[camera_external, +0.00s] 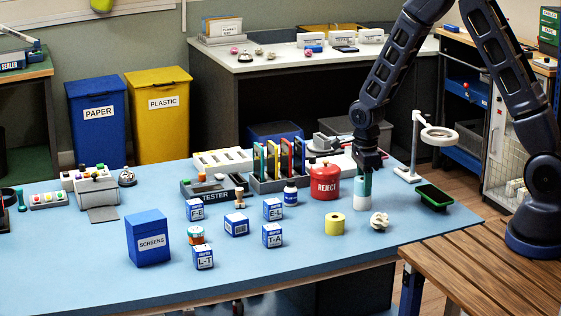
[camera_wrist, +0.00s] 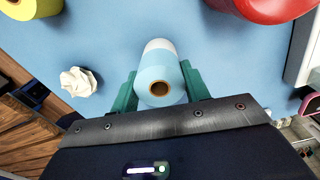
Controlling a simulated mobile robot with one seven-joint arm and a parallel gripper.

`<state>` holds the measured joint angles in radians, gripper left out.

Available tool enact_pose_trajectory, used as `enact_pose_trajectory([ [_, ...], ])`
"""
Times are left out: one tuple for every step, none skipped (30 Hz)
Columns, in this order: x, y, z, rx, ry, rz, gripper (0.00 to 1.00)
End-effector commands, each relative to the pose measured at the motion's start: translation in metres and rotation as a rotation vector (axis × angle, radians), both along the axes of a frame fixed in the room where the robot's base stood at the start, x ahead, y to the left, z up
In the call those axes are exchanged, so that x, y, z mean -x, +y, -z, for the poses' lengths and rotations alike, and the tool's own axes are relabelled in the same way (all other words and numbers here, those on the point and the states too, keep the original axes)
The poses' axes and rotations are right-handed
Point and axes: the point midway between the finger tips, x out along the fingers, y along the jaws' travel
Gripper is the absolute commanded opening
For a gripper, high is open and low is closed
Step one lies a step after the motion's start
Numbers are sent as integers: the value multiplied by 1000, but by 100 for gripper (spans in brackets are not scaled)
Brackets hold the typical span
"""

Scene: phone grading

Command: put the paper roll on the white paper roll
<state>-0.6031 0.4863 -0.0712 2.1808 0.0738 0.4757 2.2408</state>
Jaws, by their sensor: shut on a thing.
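My gripper (camera_external: 363,183) points down at the right of the blue table, its teal fingers closed around a light blue paper roll (camera_wrist: 158,70). In the wrist view my gripper (camera_wrist: 157,90) has one finger on each side of this roll, and its brown core faces the camera. The white paper roll (camera_wrist: 158,45) shows just beyond the light blue one, in line with it; in the external view the white paper roll (camera_external: 362,203) is directly below the fingers. The two rolls look stacked upright, but I cannot tell whether they touch. The fingers hide much of the held roll externally.
A yellow roll (camera_external: 334,223) and a crumpled white paper ball (camera_external: 379,220) are close by. The red REJECT canister (camera_external: 324,182) stands left of my gripper. A green-lined black tray (camera_external: 434,197) and a magnifier lamp (camera_external: 415,145) are to the right.

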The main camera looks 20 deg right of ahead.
Motion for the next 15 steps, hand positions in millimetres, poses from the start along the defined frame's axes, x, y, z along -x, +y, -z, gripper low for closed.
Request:
enact_pose_trajectory([
  [0,0,2,0,0,0,23],
  [0,0,2,0,0,0,50],
  [0,0,1,0,0,0,58],
  [0,0,1,0,0,0,64],
  [0,0,1,0,0,0,68],
  [0,0,1,0,0,0,68],
  [0,0,1,0,0,0,68],
  [0,0,1,0,0,0,68],
  [0,0,1,0,0,0,68],
  [0,0,1,0,0,0,68],
  [0,0,1,0,0,0,68],
  [0,0,1,0,0,0,68],
  [0,0,1,0,0,0,68],
  [0,0,0,0,0,0,68],
  [0,0,-1,0,0,0,68],
])
